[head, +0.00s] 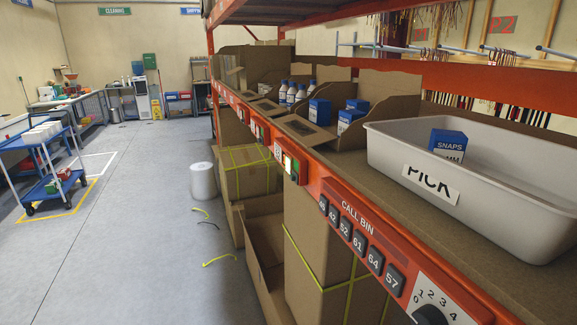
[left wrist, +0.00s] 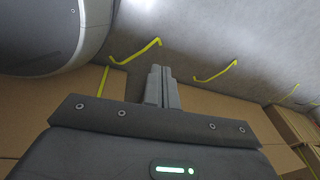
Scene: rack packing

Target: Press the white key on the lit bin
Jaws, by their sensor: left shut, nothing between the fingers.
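Small pick modules sit along the orange shelf rail in the head view. The nearer module (head: 295,168) shows a pale glowing patch and a green part; a small white label or key (head: 278,154) is beside it. A farther module (head: 258,130) shows red and white parts. Which piece is the white key is too small to tell. My left gripper (left wrist: 163,72) shows only in the left wrist view, its fingers together and empty, above the floor and cardboard boxes. Neither gripper is in the head view.
A white PICK tote (head: 390,150) holding a blue SNAPS box (head: 448,146) stands on the shelf. A CALL BIN panel (head: 357,226) with several numbered dark keys and a dial (head: 431,315) is on the near rail. Cardboard boxes (head: 312,240) stand below.

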